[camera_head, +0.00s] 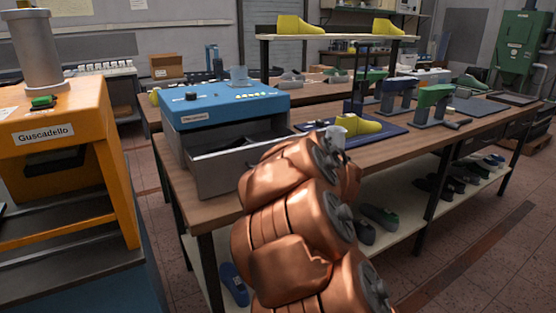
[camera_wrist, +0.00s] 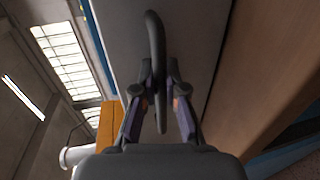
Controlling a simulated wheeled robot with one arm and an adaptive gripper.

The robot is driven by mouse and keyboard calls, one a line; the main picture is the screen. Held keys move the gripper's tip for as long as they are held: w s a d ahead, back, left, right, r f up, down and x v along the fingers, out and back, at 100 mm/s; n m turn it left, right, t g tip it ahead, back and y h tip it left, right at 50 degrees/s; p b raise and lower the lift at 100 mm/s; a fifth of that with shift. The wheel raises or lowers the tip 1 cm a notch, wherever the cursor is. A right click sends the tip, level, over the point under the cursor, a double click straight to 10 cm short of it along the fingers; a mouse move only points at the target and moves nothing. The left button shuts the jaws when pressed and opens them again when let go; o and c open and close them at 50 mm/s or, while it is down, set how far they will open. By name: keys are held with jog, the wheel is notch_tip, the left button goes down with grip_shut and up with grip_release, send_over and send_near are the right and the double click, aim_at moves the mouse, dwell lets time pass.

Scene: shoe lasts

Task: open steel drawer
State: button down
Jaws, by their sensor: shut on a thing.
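The steel drawer (camera_head: 222,174) is grey and sits under the blue top of a machine box on the wooden bench. It stands pulled partly out, and its dark inside shows from above. In the wrist view its grey front panel (camera_wrist: 196,45) fills the middle. A dark curved handle (camera_wrist: 156,45) stands out from this panel. My gripper (camera_wrist: 160,98) is shut on the handle, with one finger on each side of it. In the head view my copper-coloured arm hides the gripper, the handle and the drawer's right part.
The blue-topped machine box (camera_head: 225,104) houses the drawer. An orange machine (camera_head: 60,125) labelled Guscadello stands at the left, across a floor gap. A yellow shoe last (camera_head: 357,125) lies on the bench (camera_head: 420,130) behind my arm. Shoes lie on the lower shelf.

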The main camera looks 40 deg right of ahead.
jog(key=c, duration=1.5)
grip_release()
jog(key=d+v, duration=0.1)
jog(key=v, duration=1)
jog(key=shift+s+a, duration=0.45)
jog(key=shift+r, duration=0.15)
